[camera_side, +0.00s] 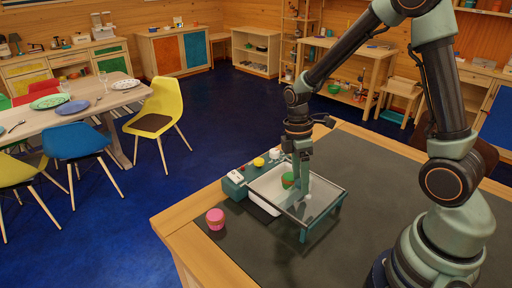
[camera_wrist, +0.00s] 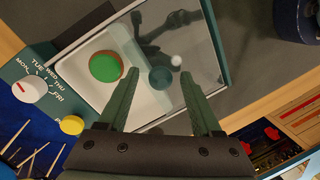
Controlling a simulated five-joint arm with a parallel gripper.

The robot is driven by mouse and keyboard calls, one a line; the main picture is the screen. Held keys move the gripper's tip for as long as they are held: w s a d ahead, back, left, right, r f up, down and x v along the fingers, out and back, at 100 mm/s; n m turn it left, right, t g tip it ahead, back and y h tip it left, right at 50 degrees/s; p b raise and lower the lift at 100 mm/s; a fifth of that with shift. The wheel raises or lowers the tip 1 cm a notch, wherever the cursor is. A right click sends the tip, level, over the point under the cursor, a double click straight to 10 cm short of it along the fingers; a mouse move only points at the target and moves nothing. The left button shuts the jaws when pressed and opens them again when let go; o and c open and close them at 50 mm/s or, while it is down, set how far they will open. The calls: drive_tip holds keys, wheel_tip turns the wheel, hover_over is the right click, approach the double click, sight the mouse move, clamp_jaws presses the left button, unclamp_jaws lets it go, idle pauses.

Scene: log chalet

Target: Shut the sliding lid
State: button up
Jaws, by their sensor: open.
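A teal box with a white basin (camera_side: 268,187) stands on the dark table mat; its white inside also shows in the wrist view (camera_wrist: 77,92). A clear framed sliding lid (camera_side: 325,206) lies to the right on rails beyond the basin; its pane is in the wrist view (camera_wrist: 200,45). The left part of the basin looks uncovered. A green round thing (camera_side: 288,180) sits inside the basin, also in the wrist view (camera_wrist: 104,66). My gripper (camera_wrist: 158,72) is open and points down over the lid, with a small round teal knob (camera_wrist: 160,79) between its fingers. Whether they touch it is unclear.
A panel with a white day dial (camera_wrist: 30,89) and a yellow button (camera_wrist: 71,125) adjoins the basin on the left. A pink round container (camera_side: 215,218) stands on the mat nearer the front. The mat right of the box is clear.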

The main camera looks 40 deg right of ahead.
clamp_jaws()
idle(1.4)
